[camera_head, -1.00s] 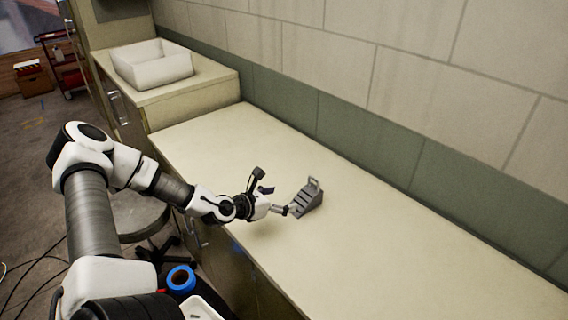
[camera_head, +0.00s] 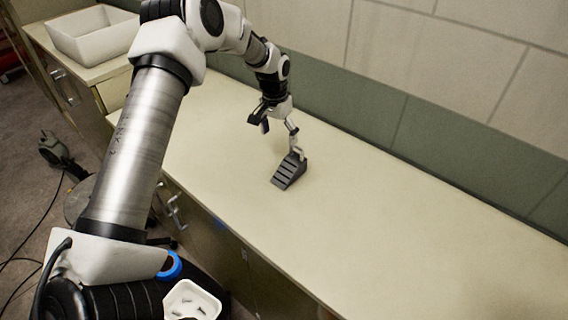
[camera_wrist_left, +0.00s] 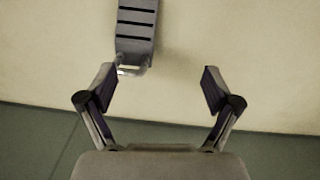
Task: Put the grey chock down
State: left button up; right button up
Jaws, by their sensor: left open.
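The grey chock (camera_head: 289,172) is a ribbed wedge with a small handle at one end. It appears to rest on the pale countertop (camera_head: 390,225), near the middle of its depth. My left gripper (camera_head: 282,134) comes down from above at the chock's handle end. In the left wrist view the left gripper (camera_wrist_left: 158,78) has its fingers spread wide, with nothing between the tips. There the chock (camera_wrist_left: 136,30) lies ahead and left of centre, its handle close to the left fingertip; whether they touch I cannot tell. My right gripper is not seen.
A tiled wall with a green lower band (camera_head: 350,100) runs along the counter's back. A white open box (camera_head: 92,34) stands on the counter section at the far left. A white tray (camera_head: 192,300) and a blue ring (camera_head: 170,266) are at the bottom. The counter right of the chock is clear.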

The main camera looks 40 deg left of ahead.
pick_arm(q)
jog(key=m, duration=0.1)
send_over(292, 160)
notch_tip(292, 160, down, 2)
jog(key=shift+s+f+y+p, duration=0.1)
jog(key=shift+y+p, duration=0.2)
jog(key=shift+p, duration=0.05)
notch_tip(292, 160, down, 6)
jog(key=p, duration=0.3)
jog(key=shift+f, duration=0.2)
jog(key=shift+w+f, duration=0.15)
jog(key=shift+w, duration=0.05)
jog(key=shift+s+d, duration=0.1)
jog(key=shift+d, duration=0.05)
jog(key=shift+c, duration=0.7)
jog(key=c, duration=1.5)
